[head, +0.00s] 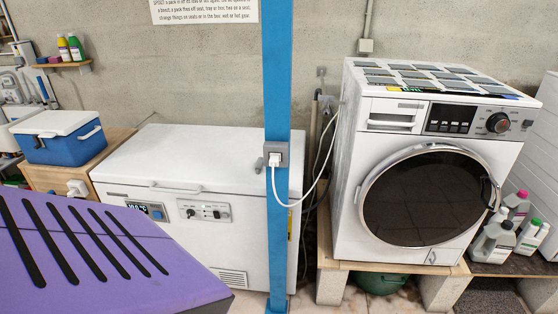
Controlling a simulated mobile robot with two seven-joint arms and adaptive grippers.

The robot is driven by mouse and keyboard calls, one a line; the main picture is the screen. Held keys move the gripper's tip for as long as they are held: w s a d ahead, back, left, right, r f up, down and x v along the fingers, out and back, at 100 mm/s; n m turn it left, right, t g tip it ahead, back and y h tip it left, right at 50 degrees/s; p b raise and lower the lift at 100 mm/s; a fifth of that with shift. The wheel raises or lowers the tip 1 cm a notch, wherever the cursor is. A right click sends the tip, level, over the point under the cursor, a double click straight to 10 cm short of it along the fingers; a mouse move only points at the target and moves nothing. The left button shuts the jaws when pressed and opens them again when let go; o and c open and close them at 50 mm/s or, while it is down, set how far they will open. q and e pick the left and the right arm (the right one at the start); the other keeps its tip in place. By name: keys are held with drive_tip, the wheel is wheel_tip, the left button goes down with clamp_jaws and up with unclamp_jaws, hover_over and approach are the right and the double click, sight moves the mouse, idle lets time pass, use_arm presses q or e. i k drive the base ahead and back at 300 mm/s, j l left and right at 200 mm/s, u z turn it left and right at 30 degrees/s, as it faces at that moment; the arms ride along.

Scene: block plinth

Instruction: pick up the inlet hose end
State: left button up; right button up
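A white front-loading washing machine (345,205) stands on a low wooden plinth (395,268) at the right, its dark round door shut. Thin dark and grey hoses or cables (312,165) run down the wall in the gap left of the machine. I cannot make out which of them is the inlet hose, and I cannot see its end clearly. A white cord (318,180) hangs from a socket on the blue post (278,80) toward the machine's left side. Neither of my grippers is in view.
A white chest freezer (190,165) stands behind the post. A purple surface with black strips (90,255) fills the lower left. A blue cooler (60,138) sits on a wooden cabinet. Several bottles (495,242) stand right of the machine. A green bowl-like thing (380,284) lies under the plinth.

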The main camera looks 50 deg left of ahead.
sight(260, 162)
drive_tip(key=k+j+z, duration=0.1)
drive_tip(key=j+z, duration=0.35)
drive_tip(key=j, duration=0.6)
drive_tip(key=j+z, duration=0.1)
drive_tip(key=j, duration=0.45)
drive_tip(key=k+j+z, duration=0.1)
drive_tip(key=j, duration=0.45)
